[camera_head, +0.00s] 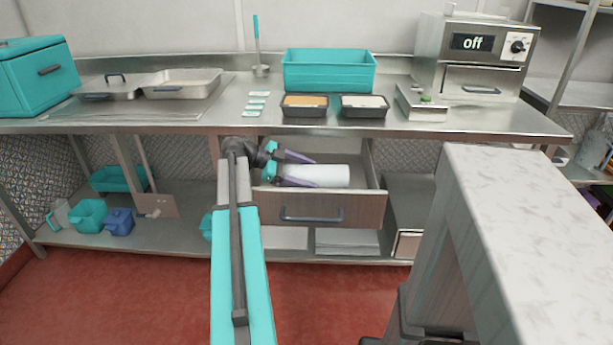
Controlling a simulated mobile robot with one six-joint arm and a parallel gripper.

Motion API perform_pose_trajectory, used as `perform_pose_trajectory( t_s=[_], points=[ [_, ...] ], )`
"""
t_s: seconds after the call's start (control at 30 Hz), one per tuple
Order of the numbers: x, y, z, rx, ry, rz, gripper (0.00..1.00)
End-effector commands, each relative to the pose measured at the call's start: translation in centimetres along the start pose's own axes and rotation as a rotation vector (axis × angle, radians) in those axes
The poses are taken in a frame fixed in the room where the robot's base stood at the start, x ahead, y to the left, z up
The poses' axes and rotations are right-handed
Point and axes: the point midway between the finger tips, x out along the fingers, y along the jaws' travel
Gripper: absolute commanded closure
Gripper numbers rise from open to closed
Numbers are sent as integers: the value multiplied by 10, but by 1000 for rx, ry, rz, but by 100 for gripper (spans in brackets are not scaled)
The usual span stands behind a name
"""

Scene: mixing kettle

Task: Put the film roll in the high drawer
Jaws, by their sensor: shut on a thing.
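The film roll (325,176) is a white cylinder lying lengthwise from left to right within the outline of the open high drawer (352,208). My gripper (300,172), with purple fingers, reaches in from the left and is shut on the roll's left end. The drawer hangs under the counter, has a brown wooden front with a dark handle, and is pulled out. Whether the roll touches the drawer's floor or is held just above it, I cannot tell. My gripper hides part of the roll's left end.
The steel counter (200,118) runs above the drawer. On it are a teal bin (330,72), two food trays, a scale (420,102) and an oven (475,60) reading "off". A pale-topped block (530,220) stands at the right front. Red floor is clear at the left.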

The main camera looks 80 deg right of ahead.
Motion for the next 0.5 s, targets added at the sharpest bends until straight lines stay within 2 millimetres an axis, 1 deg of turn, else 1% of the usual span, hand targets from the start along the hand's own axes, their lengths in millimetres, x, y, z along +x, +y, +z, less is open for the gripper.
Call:
perform_pose_trajectory(
  t_s=[0.47,0.5],
  points=[
    [3,2,5,1,2,-2,74],
    [3,2,5,0,0,0,26]
  ],
)
